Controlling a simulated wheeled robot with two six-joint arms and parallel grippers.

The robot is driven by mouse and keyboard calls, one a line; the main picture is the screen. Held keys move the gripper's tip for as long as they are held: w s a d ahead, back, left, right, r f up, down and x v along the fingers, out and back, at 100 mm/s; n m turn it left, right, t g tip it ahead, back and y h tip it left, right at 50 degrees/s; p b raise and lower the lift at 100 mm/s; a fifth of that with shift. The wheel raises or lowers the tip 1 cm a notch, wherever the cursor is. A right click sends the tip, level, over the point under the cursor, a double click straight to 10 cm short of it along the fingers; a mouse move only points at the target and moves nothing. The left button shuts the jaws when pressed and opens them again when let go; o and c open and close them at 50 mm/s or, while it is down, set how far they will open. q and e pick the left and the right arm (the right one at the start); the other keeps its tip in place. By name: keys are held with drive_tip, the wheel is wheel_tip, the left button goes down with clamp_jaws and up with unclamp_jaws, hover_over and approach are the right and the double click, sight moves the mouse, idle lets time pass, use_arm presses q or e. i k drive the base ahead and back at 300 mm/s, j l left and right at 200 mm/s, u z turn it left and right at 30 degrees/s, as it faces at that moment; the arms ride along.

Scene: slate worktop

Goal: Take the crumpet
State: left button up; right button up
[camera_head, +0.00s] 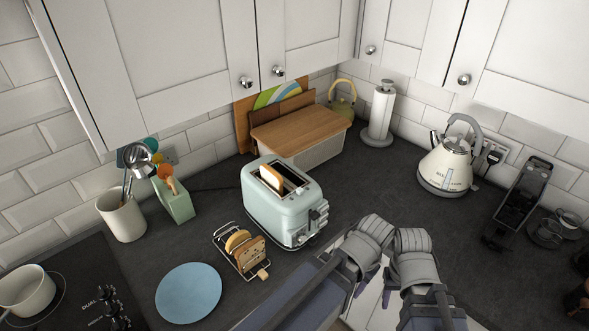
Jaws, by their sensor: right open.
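A round golden crumpet (236,240) stands on edge in a dark wire toast rack (221,235) on the worktop, left of centre. A squarer bread slice (250,254) stands in front of it in the same rack and hides part of it. My right gripper (386,286) is low in the picture, in front of the worktop edge, well right of the rack. It is partly hidden by my arms; it is open, with nothing seen between its fingers.
A pale green toaster (277,212) with a slice in its slot stands just behind the rack. A blue plate (188,293) lies in front-left of the rack. A utensil pot (122,217) and hob (67,291) are left. The worktop before the kettle (443,171) is clear.

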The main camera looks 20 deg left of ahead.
sight(237, 238)
drive_tip(key=l+u, duration=0.1)
drive_tip(key=u, duration=0.25)
drive_tip(key=i+l+u, duration=0.1)
drive_tip(key=u, duration=0.3)
drive_tip(key=l+u, duration=0.1)
drive_tip(key=u, duration=0.25)
drive_tip(key=i, duration=0.05)
